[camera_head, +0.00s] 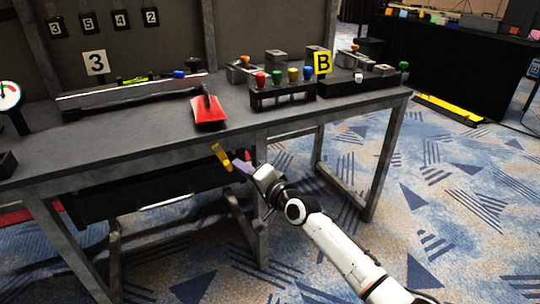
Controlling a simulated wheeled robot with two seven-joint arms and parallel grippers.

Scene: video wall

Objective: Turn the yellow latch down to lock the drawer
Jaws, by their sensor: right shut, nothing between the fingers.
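The yellow latch (222,157) is a short bar at the front edge of the grey table, at the right end of the drawer. It is tilted, its upper end to the left and its lower end to the right. The dark drawer (130,193) hangs under the tabletop, with a pale strip along its lower front. My right gripper (240,166) is shut and empty, its fingertips just right of the latch's lower end. I cannot tell whether they touch it. My left gripper is not in view.
On the grey table (140,143) are a red object (208,111) near the front edge, a long rail (130,95), and a rack with coloured knobs (283,90) by the yellow B sign (322,63). Table legs stand beside my right arm. The carpet at right is open.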

